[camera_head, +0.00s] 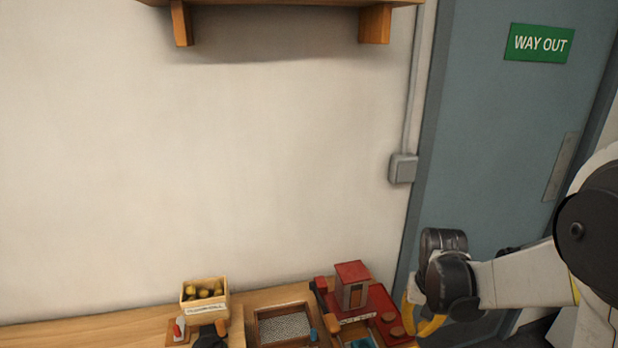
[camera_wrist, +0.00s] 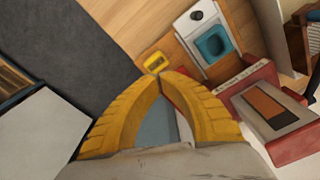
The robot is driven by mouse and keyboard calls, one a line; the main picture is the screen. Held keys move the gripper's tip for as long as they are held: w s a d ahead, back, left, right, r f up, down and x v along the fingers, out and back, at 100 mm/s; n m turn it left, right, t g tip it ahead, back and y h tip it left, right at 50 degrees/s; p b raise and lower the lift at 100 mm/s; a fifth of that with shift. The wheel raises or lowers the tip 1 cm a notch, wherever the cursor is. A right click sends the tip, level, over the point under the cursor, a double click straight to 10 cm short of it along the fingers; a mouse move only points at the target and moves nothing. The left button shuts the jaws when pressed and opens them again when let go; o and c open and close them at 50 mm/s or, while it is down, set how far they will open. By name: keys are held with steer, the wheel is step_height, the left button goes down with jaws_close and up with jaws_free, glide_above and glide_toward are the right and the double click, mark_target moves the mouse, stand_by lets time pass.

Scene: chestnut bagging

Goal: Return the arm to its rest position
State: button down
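My gripper (camera_head: 420,318) is at the lower right of the head view, beside the right end of the wooden workbench (camera_head: 130,322). My arm reaches in from the right edge. In the wrist view the two yellow fingers of my gripper (camera_wrist: 160,76) lean together and meet at their tips. I see nothing held between them. A small yellow piece (camera_wrist: 156,62) shows just beyond the tips, at the bench edge; I cannot tell what it is.
A red device (camera_head: 382,300) stands on the bench near my gripper. A wooden box of yellowish items (camera_head: 205,309) and a mesh-bottomed tray (camera_head: 286,340) stand further left. A blue-grey door (camera_head: 490,130) is behind my arm.

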steer(key=s+a+r+n+t+b, duration=0.3)
steer(key=s+a+r+t+b, duration=0.2)
steer(key=s+a+r, duration=0.4)
steer(key=shift+s+t, duration=0.8)
steer(key=shift+s, duration=1.3)
